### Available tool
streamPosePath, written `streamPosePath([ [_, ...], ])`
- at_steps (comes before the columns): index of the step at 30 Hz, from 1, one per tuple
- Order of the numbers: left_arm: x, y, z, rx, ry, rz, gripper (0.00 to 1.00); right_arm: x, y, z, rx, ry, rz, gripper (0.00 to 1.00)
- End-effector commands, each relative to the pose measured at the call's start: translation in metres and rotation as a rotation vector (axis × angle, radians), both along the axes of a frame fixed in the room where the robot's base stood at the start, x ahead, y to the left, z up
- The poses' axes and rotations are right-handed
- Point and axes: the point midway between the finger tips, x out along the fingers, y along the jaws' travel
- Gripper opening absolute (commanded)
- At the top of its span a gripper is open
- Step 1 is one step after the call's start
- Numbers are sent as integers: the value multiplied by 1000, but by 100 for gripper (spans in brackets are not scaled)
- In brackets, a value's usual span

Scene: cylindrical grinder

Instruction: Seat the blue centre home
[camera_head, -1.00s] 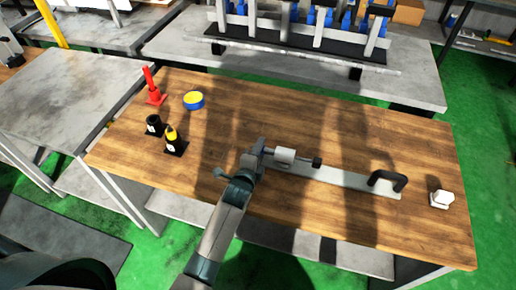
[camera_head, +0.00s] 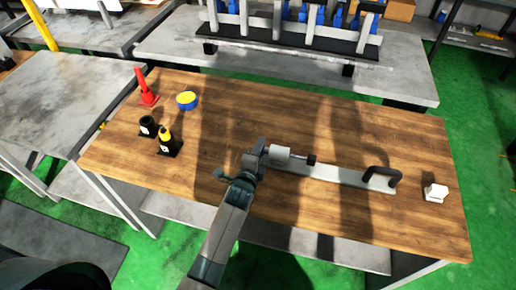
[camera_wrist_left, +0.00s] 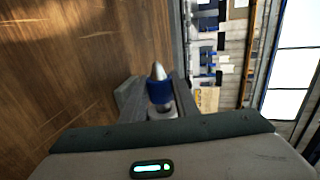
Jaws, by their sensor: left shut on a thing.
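The blue centre (camera_wrist_left: 159,90) shows in the left wrist view, with a pale pointed metal tip and a blue collar. My left gripper (camera_wrist_left: 157,105) is shut on it, the tip pointing away from the wrist. In the head view my left gripper (camera_head: 256,152) is at the left end of the grinder's long grey bed (camera_head: 330,174), close beside the white cylindrical part (camera_head: 280,152). The centre is hidden there, and I cannot tell whether it touches the grinder. My right gripper is not in view.
A black arched handle (camera_head: 382,175) stands on the bed's right part, with a white block (camera_head: 435,192) beyond. A red cone in a holder (camera_head: 146,88), a blue-yellow tin (camera_head: 187,100), a black holder (camera_head: 148,127) and a yellow-topped holder (camera_head: 168,143) stand at left. The table's (camera_head: 330,125) middle back is clear.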

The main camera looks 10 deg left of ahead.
Motion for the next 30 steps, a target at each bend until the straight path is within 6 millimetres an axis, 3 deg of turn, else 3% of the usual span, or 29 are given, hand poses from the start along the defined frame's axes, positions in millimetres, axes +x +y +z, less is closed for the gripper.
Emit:
streamPosePath([
  [30, 0, -20, 2, 0, -3, -1, 0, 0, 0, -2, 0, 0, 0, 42],
])
